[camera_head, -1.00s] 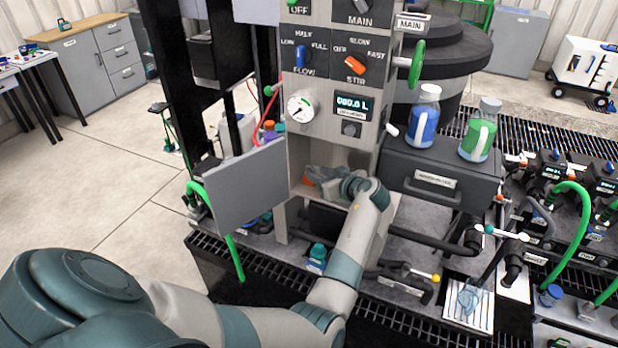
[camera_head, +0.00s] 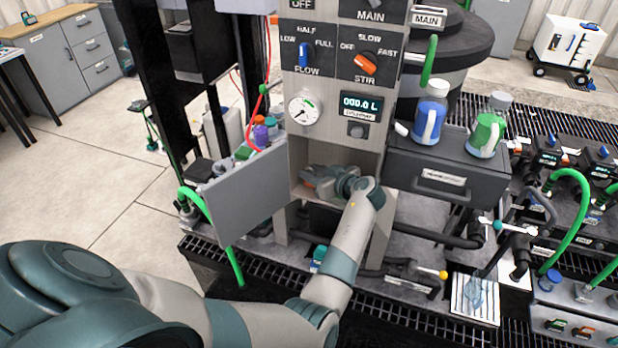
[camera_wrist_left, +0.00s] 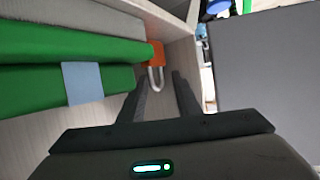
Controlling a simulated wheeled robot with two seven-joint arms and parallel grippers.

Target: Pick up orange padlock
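The orange padlock (camera_wrist_left: 156,54) hangs or stands in the cabinet corner in the left wrist view, its pale shackle toward me. My left gripper (camera_wrist_left: 163,82) is open, with its two dark fingers pointing at the padlock. The shackle lies between or just beyond the fingertips, and I cannot tell whether they touch. In the head view my left gripper (camera_head: 318,181) is inside the open cabinet (camera_head: 295,160) below the gauge panel. I cannot make out the padlock clearly there. My right gripper is not in view.
Green bundles (camera_wrist_left: 70,45) with a grey band lie left of the padlock, close to the left finger. The cabinet wall (camera_wrist_left: 183,55) is close on the right. The open grey door (camera_head: 245,193) stands left of my forearm. A dark drawer unit (camera_head: 445,170) holds two bottles.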

